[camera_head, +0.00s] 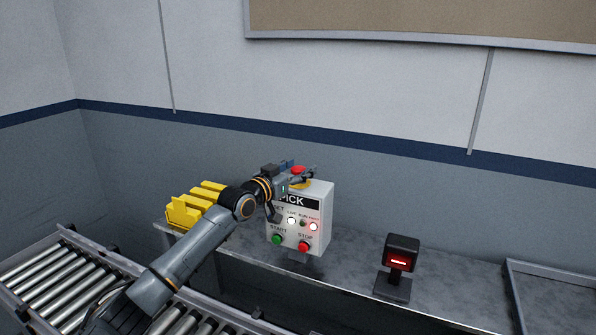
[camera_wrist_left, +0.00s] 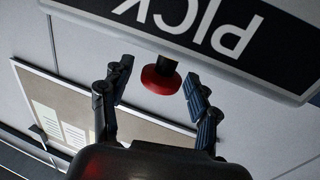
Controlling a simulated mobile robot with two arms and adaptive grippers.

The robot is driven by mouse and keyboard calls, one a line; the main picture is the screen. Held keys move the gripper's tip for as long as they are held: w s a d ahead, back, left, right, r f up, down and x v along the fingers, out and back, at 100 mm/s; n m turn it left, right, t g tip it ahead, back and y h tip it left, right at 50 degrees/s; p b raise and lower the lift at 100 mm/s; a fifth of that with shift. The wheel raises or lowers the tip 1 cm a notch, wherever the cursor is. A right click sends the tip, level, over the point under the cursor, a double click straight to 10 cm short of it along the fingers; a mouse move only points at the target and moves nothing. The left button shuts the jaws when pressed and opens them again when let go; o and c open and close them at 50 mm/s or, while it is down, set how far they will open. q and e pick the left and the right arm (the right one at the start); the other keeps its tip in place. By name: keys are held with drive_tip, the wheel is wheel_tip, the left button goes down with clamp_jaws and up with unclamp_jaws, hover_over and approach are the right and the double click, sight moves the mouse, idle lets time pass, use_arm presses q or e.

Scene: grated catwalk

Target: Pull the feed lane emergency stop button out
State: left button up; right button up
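The red mushroom-shaped emergency stop button (camera_head: 298,170) sits on top of a white control box (camera_head: 318,215) labelled PICK, above a yellow collar. In the left wrist view the red button (camera_wrist_left: 160,79) hangs on a dark stem between my fingers. My left gripper (camera_head: 303,176) is at the top of the box, partly covering the button. In the wrist view its two fingers are spread, one on each side of the button, with visible gaps. Nothing is held. No feed lane label is readable. My right gripper is not in view.
The box front has a green START button (camera_head: 277,239) and a red STOP button (camera_head: 304,246). A black scanner (camera_head: 402,252) stands right on the grey counter (camera_head: 350,270). Yellow bins (camera_head: 183,211) are behind my arm. A roller conveyor (camera_head: 50,278) is at left. A tray (camera_head: 515,290) is at right.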

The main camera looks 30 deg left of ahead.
use_arm(q)
drive_tip(key=shift+f, duration=0.1)
drive_tip(key=shift+s, duration=0.15)
drive_tip(key=shift+s+a+f, duration=0.1)
drive_tip(key=shift+s, duration=0.2)
drive_tip(key=s+a, duration=0.1)
drive_tip(key=s, duration=1)
drive_tip(key=shift+a, duration=0.4)
